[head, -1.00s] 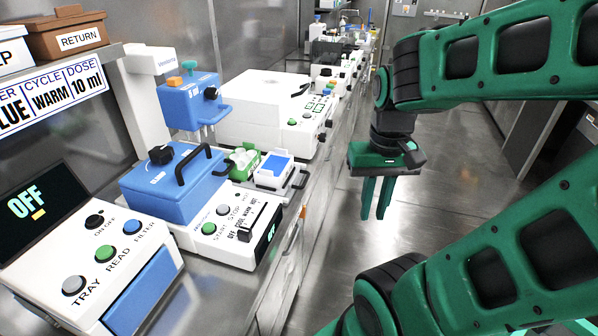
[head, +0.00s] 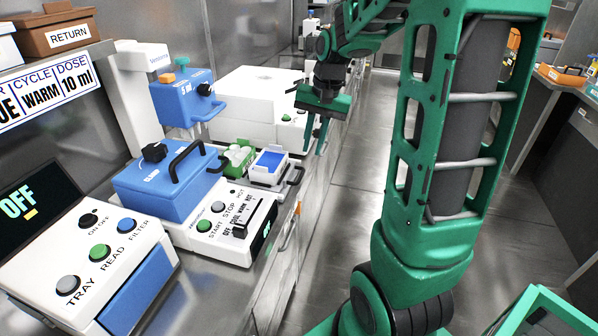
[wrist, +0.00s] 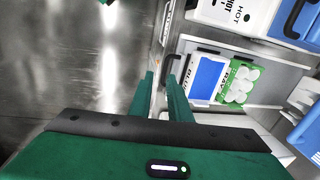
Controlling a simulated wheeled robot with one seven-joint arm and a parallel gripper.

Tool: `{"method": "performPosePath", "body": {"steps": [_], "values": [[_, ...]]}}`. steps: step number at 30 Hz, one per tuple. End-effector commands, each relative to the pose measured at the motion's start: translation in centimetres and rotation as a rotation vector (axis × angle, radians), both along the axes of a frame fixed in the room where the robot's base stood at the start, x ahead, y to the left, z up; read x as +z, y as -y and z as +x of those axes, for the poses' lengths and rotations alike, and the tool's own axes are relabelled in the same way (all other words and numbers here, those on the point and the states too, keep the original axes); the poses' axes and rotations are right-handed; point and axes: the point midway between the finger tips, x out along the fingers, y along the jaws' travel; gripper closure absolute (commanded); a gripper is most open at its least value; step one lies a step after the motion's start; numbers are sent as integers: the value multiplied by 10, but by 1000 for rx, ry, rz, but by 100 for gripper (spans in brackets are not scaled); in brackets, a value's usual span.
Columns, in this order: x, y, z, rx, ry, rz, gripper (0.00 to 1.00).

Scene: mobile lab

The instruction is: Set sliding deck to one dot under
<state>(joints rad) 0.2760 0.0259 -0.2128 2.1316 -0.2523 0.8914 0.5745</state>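The sliding deck (head: 296,184) is a pale plate with a dark handle at its front, low beside the blue lidded unit. On it are a green tray (head: 239,155) with white round items and a white block with a blue top (head: 269,164). In the wrist view the blue-topped block (wrist: 207,77) and green tray (wrist: 238,82) show clearly. A blue dispensing head (head: 180,98) on a white column stands behind them. I cannot make out dot marks. My gripper (head: 315,138) is open and empty, fingers down, right of and apart from the deck.
A blue lidded unit (head: 165,185) with a slider panel stands in front of the deck. A white control box (head: 95,250) is at the near left. A white machine (head: 245,105) stands behind. The aisle floor (head: 350,210) is clear.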

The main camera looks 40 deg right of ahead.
Motion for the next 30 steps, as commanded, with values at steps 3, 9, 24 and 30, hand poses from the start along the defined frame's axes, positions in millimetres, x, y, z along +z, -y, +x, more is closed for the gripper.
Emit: {"method": "performPosePath", "body": {"steps": [3, 9, 24, 30], "values": [[-5, 2, 17, -21, 6, 13, 83], [-17, 1, 24, -31, 7, 20, 83], [-96, -7, 34, -31, 7, 19, 83], [-110, -8, 36, -31, 8, 19, 83]]}}
